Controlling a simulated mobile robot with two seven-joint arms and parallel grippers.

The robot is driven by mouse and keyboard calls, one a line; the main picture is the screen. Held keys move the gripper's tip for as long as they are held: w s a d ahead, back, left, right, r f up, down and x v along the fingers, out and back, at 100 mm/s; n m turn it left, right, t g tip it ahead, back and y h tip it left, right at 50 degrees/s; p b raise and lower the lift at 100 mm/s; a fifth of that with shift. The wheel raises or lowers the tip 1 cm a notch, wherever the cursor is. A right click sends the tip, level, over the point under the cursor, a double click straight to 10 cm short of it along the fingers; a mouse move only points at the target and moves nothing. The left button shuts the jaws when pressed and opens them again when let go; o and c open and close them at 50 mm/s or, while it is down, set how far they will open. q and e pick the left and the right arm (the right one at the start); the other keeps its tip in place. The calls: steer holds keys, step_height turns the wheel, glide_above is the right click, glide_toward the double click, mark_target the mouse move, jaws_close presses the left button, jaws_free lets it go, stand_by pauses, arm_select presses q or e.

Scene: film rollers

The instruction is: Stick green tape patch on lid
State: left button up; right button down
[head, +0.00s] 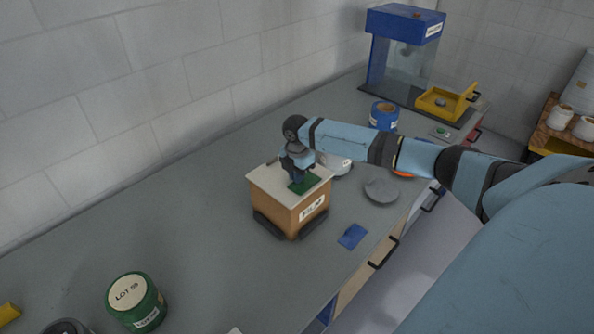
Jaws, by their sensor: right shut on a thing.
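The green tape patch (302,185) is at the front part of the pale lid (268,177), which lies on a brown box (275,212) with a white label. My right gripper (301,176) points down over the lid and is shut on the green patch. The patch looks flat against or just above the lid; I cannot tell whether it touches. The gripper hides part of the patch and lid. My left gripper is not in view.
A blue patch (352,236) and a grey disc (381,190) lie right of the box. A green canister (136,301) stands at front left. A blue roll (384,116) and a blue-topped clear cabinet (403,50) stand behind. The grey counter (190,230) is clear left of the box.

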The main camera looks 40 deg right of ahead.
steer(key=shift+s+f, duration=0.1)
steer(key=shift+f, duration=0.2)
stand_by(1.0)
steer(key=c, duration=0.7)
jaws_free()
steer(key=shift+r+p, duration=2.5)
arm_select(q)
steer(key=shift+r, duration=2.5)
arm_select(e)
steer(key=shift+r, duration=1.05)
